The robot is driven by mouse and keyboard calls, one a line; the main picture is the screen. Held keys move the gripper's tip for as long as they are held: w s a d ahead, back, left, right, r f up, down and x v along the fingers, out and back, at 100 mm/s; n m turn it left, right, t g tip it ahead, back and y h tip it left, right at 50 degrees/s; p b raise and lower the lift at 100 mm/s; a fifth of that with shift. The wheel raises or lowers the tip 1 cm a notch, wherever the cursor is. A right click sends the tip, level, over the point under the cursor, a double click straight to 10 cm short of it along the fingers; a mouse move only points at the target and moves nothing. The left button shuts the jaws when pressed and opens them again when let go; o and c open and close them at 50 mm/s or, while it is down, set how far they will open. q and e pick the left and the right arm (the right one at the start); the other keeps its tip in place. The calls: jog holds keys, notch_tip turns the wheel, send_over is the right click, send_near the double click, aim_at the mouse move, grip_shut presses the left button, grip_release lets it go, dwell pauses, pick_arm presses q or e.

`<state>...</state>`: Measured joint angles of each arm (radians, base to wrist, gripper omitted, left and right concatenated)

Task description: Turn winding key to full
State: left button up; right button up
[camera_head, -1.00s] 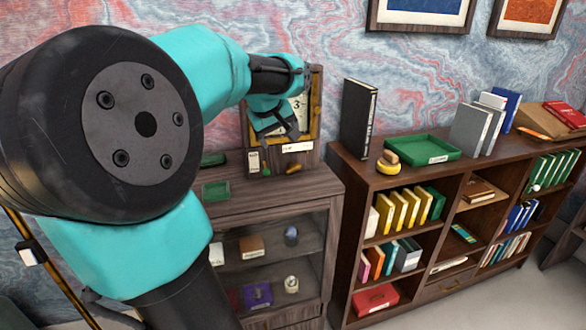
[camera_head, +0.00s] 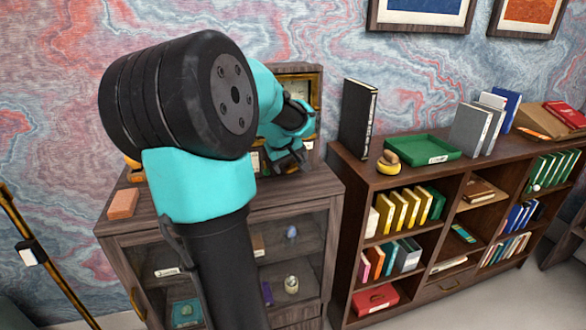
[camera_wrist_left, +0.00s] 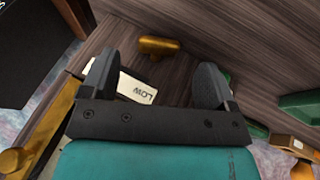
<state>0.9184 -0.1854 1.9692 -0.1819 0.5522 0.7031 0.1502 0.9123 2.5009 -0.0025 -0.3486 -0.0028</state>
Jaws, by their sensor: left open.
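The clock (camera_head: 300,86) with its brass frame stands in a wooden case on the cabinet, partly hidden behind my arm. In the left wrist view a brass T-shaped piece (camera_wrist_left: 160,47), which looks like the winding key, sits on dark wood beyond my fingers. I cannot tell whether it is fixed there. A white label reading "LOW" (camera_wrist_left: 135,88) lies partly behind the left finger. My left gripper (camera_head: 292,162) is in front of the clock's lower part. In its wrist view the gripper (camera_wrist_left: 155,75) is open, with nothing held between the fingers. My right gripper is not in view.
The cabinet top (camera_head: 318,183) is narrow, with an orange block (camera_head: 122,204) at its left. A bookcase with a green tray (camera_head: 425,150), a yellow round item (camera_head: 388,163) and a black book (camera_head: 357,119) stands to the right. A green object (camera_wrist_left: 297,103) is right of my fingers.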

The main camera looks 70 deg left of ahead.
aim_at(294, 168)
pick_arm(q)
jog(key=shift+x, duration=2.35)
jog(key=c, duration=0.9)
jog(key=shift+w+d+g, duration=0.1)
jog(key=shift+g, duration=0.6)
jog(key=o, duration=0.9)
